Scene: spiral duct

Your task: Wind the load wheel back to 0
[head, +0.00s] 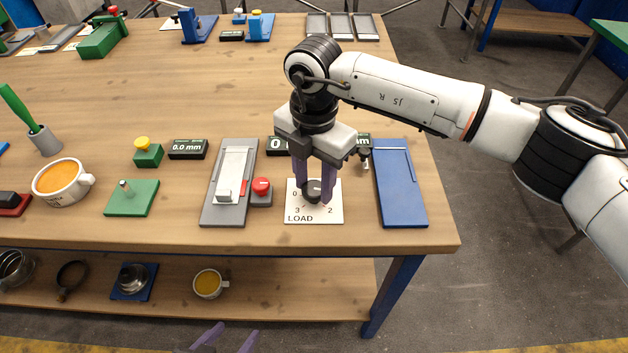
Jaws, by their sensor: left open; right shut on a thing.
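The load wheel (313,196) is a dark knob on a white square plate (328,215) marked LOAD, near the table's front edge. The figures 0, 3 and 2 show at the left, lower left and lower right of the plate; the upper right is hidden by my gripper. My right gripper (315,192) comes down from above and is shut on the wheel, one finger at each side. I cannot tell clearly which figure the wheel points to. My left gripper (222,345) is open and empty at the bottom edge of the view, in front of the table.
Left of the plate are a red button (262,186) and a grey slide fixture (212,210); a blue tray (402,200) lies on the right. A dark display (277,146) behind is partly hidden by my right gripper. A cup (62,181) stands further left.

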